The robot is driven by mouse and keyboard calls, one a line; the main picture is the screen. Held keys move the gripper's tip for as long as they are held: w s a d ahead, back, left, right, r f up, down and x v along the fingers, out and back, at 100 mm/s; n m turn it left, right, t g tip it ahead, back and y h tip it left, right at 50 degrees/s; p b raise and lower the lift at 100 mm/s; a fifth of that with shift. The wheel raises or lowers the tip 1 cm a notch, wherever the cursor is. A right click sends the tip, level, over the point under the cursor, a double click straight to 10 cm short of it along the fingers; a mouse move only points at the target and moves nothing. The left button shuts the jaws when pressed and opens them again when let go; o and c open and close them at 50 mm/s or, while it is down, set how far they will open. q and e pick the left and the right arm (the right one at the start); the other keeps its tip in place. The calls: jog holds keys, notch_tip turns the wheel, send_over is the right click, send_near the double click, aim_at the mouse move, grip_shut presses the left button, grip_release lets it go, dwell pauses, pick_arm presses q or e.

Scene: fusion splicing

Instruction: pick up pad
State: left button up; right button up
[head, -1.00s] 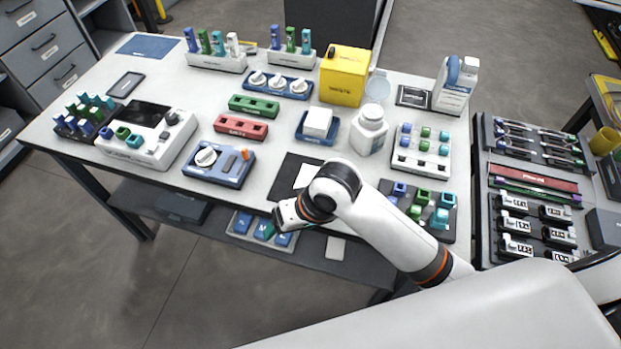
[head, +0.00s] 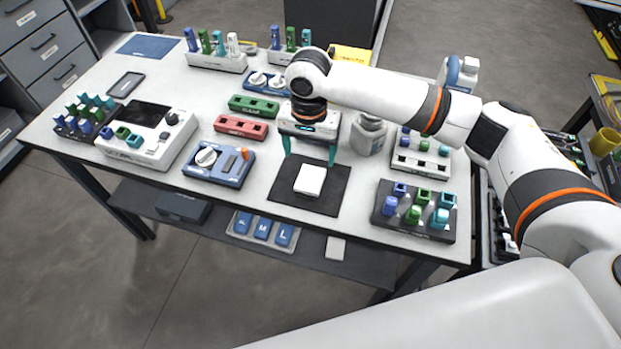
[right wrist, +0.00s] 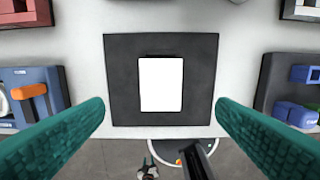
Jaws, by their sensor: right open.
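A flat white pad (head: 310,179) lies on a black square mat (head: 328,201) near the front edge of the table. In the right wrist view the white pad (right wrist: 161,84) is near the middle of the black mat (right wrist: 124,108). My right gripper (head: 310,157) points down just behind and above the pad, its two teal fingers spread and empty. In the right wrist view the right gripper (right wrist: 160,108) has a finger on each side of the mat, clear of the pad. My left gripper is not in view.
A blue device (head: 220,166) with a white knob and orange lever stands left of the mat. A dark block holder (head: 400,222) with green and blue pieces stands right. A red holder (head: 240,127) and a white bottle (head: 370,136) are behind.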

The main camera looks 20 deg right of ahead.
aim_at(311, 179)
notch_tip(311, 179, down, 9)
jog(key=shift+d+r, duration=0.15)
jog(key=c, duration=0.8)
jog(key=shift+c, duration=0.2)
